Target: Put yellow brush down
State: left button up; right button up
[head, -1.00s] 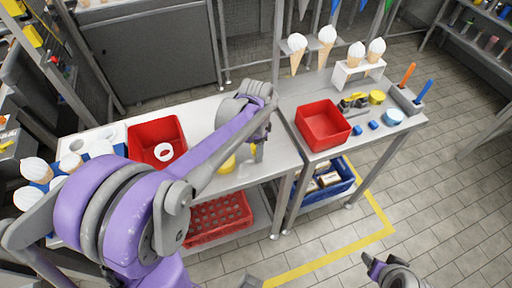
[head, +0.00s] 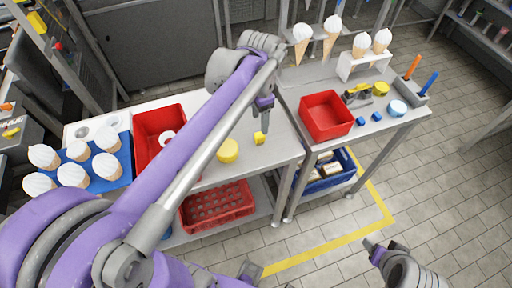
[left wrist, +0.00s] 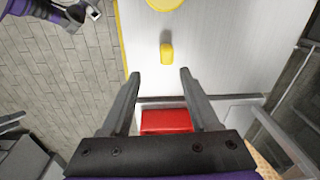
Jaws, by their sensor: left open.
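A small yellow piece, which I take for the yellow brush (head: 259,138), rests on the light worktable (head: 275,160) near its right end. It also shows in the left wrist view (left wrist: 166,52), ahead of the fingers and apart from them. Its exact shape is too small to tell. My left gripper (head: 264,103) is open and empty, above and just behind the yellow piece in the head view. In the left wrist view its two fingers (left wrist: 158,75) are wide apart. My right gripper (head: 380,246) is low at the bottom right, over the floor.
A round yellow piece (head: 228,150) is left of the brush. A red bin (head: 148,122) and a blue tray (head: 122,157) with several white-topped cones stand further left. The right table holds another red bin (head: 326,116), cones on a white stand (head: 350,66) and small tools. Bare tabletop surrounds the brush.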

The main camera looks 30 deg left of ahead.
pick_arm(q)
jog(key=s+d+f+n+t, duration=0.2)
jog(key=s+d+f+n, duration=0.1)
jog(key=s, duration=0.4)
jog(key=s+d+f+n+t, duration=0.2)
jog(key=s+d+f+n, duration=0.1)
jog(key=s+f, duration=0.3)
jog(key=shift+s+f+n+t, duration=0.2)
jog(key=shift+s+n+t, duration=0.2)
jog(key=shift+n, duration=0.2)
jog(key=shift+a, duration=0.1)
